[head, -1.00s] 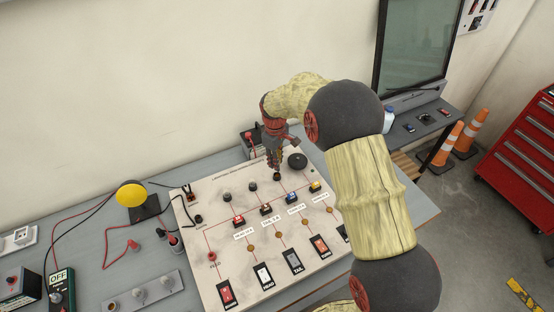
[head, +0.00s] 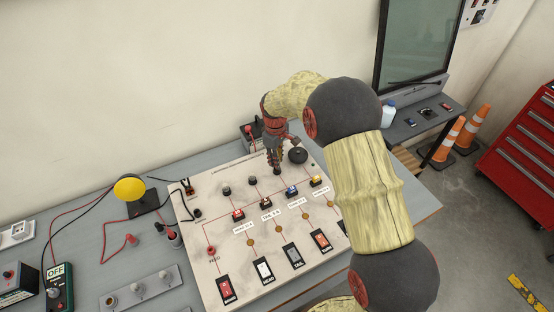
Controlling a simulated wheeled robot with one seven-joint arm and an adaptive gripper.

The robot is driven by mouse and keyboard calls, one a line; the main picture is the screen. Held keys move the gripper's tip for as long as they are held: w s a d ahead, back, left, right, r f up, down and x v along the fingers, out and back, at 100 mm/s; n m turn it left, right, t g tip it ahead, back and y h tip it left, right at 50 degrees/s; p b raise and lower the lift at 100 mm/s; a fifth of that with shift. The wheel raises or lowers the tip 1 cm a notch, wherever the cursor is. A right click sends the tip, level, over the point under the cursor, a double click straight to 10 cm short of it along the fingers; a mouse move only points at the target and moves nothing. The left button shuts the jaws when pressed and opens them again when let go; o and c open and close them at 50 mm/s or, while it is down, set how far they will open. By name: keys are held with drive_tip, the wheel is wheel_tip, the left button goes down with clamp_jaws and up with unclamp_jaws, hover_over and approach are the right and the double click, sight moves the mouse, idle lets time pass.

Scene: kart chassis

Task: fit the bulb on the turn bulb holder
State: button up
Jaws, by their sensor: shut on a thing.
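My gripper (head: 276,171) points down at the back of the pale circuit board (head: 205,265), left of a round black part. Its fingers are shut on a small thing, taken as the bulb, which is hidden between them. Black round holders stand in a row along the back of the board; two, the left one (head: 227,190) and the middle one (head: 252,181), are clear of the gripper. The fingertips are over the third holder and hide it. I cannot read which holder is the turn one, nor tell whether the bulb touches it.
The round black part (head: 298,155) stands close right of the fingers. A grey strip (head: 150,294) with small bulb-like pieces lies front left. A yellow lamp (head: 130,189) and loose wires are left of the board. A battery-like box (head: 250,136) stands behind.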

drive_tip(key=shift+f+b, duration=0.45)
drive_tip(key=shift+f, duration=0.8)
idle(0.5)
drive_tip(key=o, duration=0.8)
drive_tip(key=shift+o, duration=0.3)
drive_tip(key=shift+r, duration=0.1)
drive_tip(key=r, duration=1.1)
drive_tip(key=shift+s+a+r, duration=0.25)
drive_tip(key=shift+r, duration=0.15)
